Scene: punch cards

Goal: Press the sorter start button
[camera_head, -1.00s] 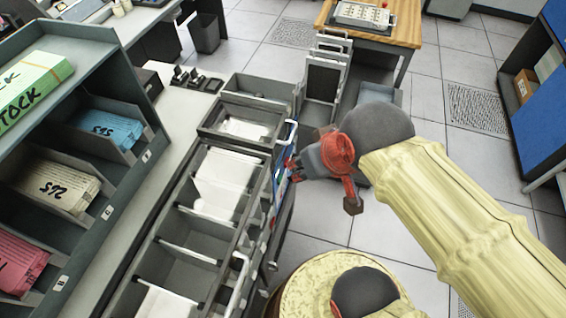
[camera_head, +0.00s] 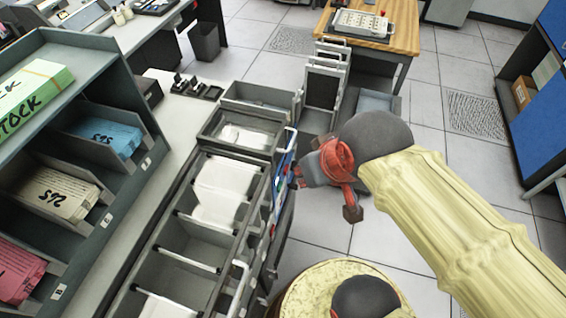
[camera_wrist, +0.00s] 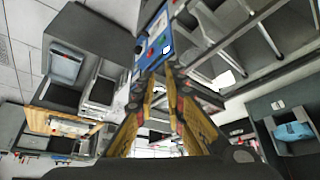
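The sorter (camera_head: 262,190) is the long grey machine with a row of open card pockets, several holding white cards. A blue control panel (camera_head: 284,166) is on its right side. In the wrist view the panel (camera_wrist: 153,44) is ahead of my fingers, with small red, green and white spots on it. I cannot tell which spot is the start button. My gripper (camera_head: 299,172) is just right of the panel and points toward it. In the wrist view my gripper (camera_wrist: 160,77) has yellow fingers converging near the panel's lower end. Contact and the tip gap are unclear. Nothing held is visible.
A grey rack (camera_head: 103,190) with card stacks stands at the left. A wooden table (camera_head: 400,38) with a white keyed device (camera_head: 361,22) stands at the back. A blue cabinet (camera_head: 545,115) is at the right.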

